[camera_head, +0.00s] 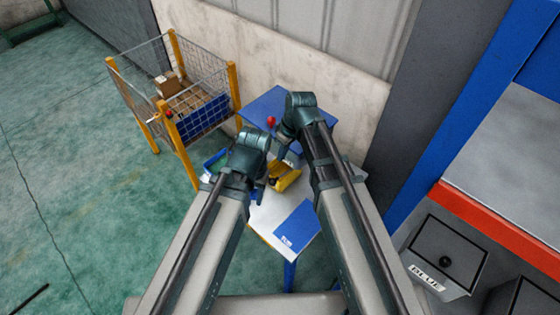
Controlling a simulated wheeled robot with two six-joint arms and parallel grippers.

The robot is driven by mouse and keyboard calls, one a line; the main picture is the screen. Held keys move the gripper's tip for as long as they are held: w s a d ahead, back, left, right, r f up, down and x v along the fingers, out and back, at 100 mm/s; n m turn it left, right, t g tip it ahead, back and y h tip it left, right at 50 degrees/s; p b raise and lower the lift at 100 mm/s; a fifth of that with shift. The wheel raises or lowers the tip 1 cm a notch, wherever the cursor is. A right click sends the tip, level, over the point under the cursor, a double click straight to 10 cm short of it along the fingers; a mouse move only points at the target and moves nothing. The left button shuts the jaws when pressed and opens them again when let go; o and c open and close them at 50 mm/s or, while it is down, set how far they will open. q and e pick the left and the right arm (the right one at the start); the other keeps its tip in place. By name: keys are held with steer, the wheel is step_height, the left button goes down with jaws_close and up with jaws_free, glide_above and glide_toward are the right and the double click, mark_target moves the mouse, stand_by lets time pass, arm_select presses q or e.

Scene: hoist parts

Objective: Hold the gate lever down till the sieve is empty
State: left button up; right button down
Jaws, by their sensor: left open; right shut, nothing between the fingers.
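A small red knob (271,121), which may be the end of the gate lever, stands at the blue panel (268,104) behind the table; its stem is mostly hidden. My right gripper (281,148) is shut and empty just below and right of the knob; I cannot tell whether it touches anything. My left gripper (261,184) is open and lower, over the table beside a yellow bin (286,179). I cannot make out the sieve or its contents; my arms cover much of the table.
The white table (266,216) has a blue sheet (297,225) at its front right. A green and blue object (214,162) shows at its left. A wire cage with yellow posts (235,87) holds cardboard boxes (168,84).

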mark_target(273, 180)
steer(key=b+x, duration=1.2)
steer(key=x, duration=0.1)
steer(key=shift+a+f+b, duration=0.1)
steer(key=shift+f+b, duration=0.15)
steer(key=shift+b, duration=0.15)
step_height(273, 180, down, 8)
steer(key=s+a+t+h+b, duration=0.1)
steer(key=s+t+b, duration=0.1)
steer(key=b, duration=0.6)
steer(key=shift+a+h+b, duration=0.35)
steer(key=shift+h, duration=0.05)
steer(key=shift+s+f, duration=0.15)
steer(key=shift+f, duration=0.1)
